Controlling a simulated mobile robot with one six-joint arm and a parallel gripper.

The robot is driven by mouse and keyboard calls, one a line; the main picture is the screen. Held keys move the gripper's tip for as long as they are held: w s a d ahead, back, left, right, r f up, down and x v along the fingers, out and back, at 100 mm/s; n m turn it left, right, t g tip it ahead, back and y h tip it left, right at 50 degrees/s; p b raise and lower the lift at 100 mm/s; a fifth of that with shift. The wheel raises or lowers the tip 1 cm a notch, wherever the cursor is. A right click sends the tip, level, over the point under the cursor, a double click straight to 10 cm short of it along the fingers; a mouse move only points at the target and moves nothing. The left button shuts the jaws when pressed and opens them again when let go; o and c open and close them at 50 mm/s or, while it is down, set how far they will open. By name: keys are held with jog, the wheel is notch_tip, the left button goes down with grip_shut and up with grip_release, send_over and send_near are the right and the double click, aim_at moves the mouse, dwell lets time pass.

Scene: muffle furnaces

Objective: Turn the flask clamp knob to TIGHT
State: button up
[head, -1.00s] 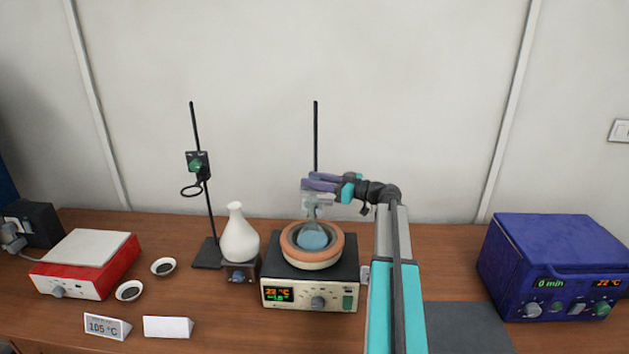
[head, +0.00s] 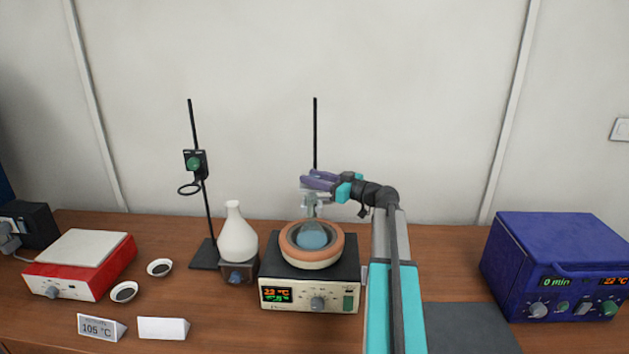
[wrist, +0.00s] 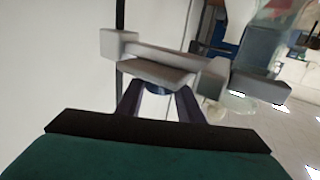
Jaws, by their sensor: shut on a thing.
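A glass flask with blue liquid (head: 312,236) sits in the round orange-rimmed heating mantle (head: 285,243). Above its neck, a grey clamp (head: 309,198) is on a thin black upright rod (head: 315,135). The grey clamp also shows close up in the wrist view (wrist: 150,72). My gripper (head: 306,181) is at the clamp with its purple fingers. In the wrist view its fingers (wrist: 160,98) close around a small dark rounded part, the clamp knob (wrist: 157,89), mostly hidden by the clamp and fingers. The knob's marking cannot be read.
A white flask (head: 237,238) and a second stand with a ring clamp (head: 195,165) are left of the mantle's controller box (head: 308,298). A red-sided hotplate (head: 85,262) is far left. A blue furnace (head: 555,262) is at right.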

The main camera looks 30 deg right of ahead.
jog(key=o, duration=1.1)
jog(key=b+v, duration=0.4)
jog(key=v, duration=1)
jog(key=shift+r, duration=0.15)
